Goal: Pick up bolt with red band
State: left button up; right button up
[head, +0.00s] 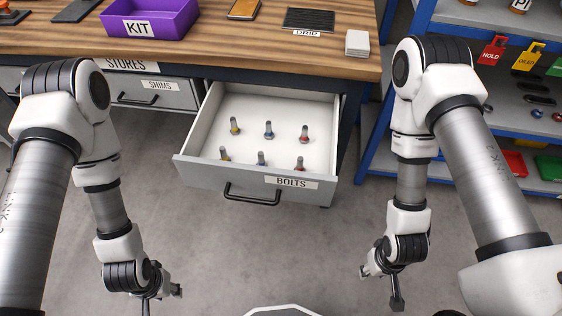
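The open drawer labelled BOLTS (232,178) holds several upright bolts in two rows. Two bolts carry red bands, both in the right column: a back red-banded bolt (304,133) and a front red-banded bolt (299,164) close to the drawer's front panel. My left gripper (163,299) is low at the bottom left, outside the drawer, and looks open and empty. My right gripper (381,288) is low in front and to the right of the drawer. Its fingers are spread and empty. Neither gripper touches a bolt.
Yellow-banded bolts (235,126) and blue-banded bolts (268,130) stand left of the red ones. The wooden workbench (200,38) above carries a purple KIT bin (172,18). A blue shelf rack (375,148) stands on the right. The floor before the drawer is clear.

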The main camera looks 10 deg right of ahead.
aim_at(300, 167)
jog(key=j+z, duration=0.7)
jog(key=j, duration=0.2)
jog(key=j+z, duration=0.35)
jog(key=j, duration=0.15)
